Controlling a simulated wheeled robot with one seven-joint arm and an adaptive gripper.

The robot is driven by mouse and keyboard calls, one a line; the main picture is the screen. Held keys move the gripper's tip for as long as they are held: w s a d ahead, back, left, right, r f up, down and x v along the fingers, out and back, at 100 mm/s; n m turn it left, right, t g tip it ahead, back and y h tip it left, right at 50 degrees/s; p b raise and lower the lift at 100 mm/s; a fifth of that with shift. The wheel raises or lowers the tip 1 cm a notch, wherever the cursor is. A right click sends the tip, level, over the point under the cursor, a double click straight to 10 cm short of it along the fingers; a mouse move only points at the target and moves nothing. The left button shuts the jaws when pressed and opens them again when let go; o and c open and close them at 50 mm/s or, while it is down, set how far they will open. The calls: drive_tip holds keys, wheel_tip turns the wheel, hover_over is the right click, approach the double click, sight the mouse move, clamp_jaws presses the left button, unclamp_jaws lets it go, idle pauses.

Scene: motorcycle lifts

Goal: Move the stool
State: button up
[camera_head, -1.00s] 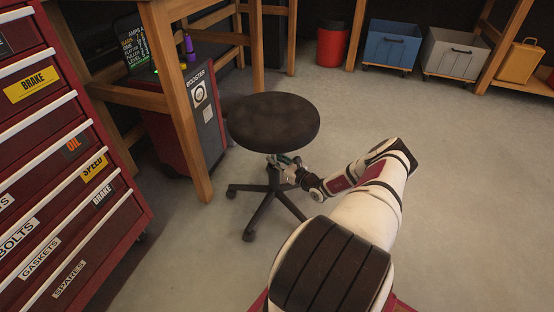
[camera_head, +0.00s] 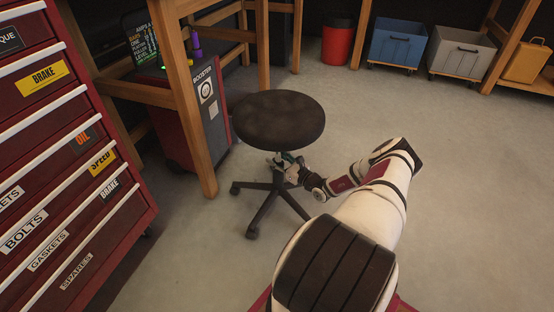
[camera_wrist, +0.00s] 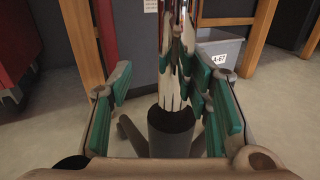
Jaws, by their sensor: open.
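The stool (camera_head: 278,119) has a round dark seat, a metal post and a dark wheeled base (camera_head: 264,212). It stands upright on the floor, right of the wooden bench. My gripper (camera_head: 287,161) is just under the seat, at the post. In the wrist view my gripper (camera_wrist: 165,95) is open, with its green-padded fingers on both sides of the shiny post (camera_wrist: 174,50). The dark lower sleeve (camera_wrist: 171,130) of the stool shows between the fingers. I cannot tell whether a pad touches the post. The seat is out of the wrist view.
A red drawer cabinet (camera_head: 75,190) stands at the left. A wooden bench leg (camera_head: 190,110) and a red booster unit (camera_head: 207,120) are close left of the stool. A red bin (camera_head: 337,42), blue box (camera_head: 396,46) and grey box (camera_head: 458,52) stand behind. Floor at the right is clear.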

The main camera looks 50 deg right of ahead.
drive_tip(key=shift+d, duration=0.1)
drive_tip(key=shift+s, duration=0.2)
drive_tip(key=s+a, duration=0.1)
drive_tip(key=s, duration=1)
drive_tip(key=shift+s+a, duration=0.15)
drive_tip(key=shift+s, duration=0.15)
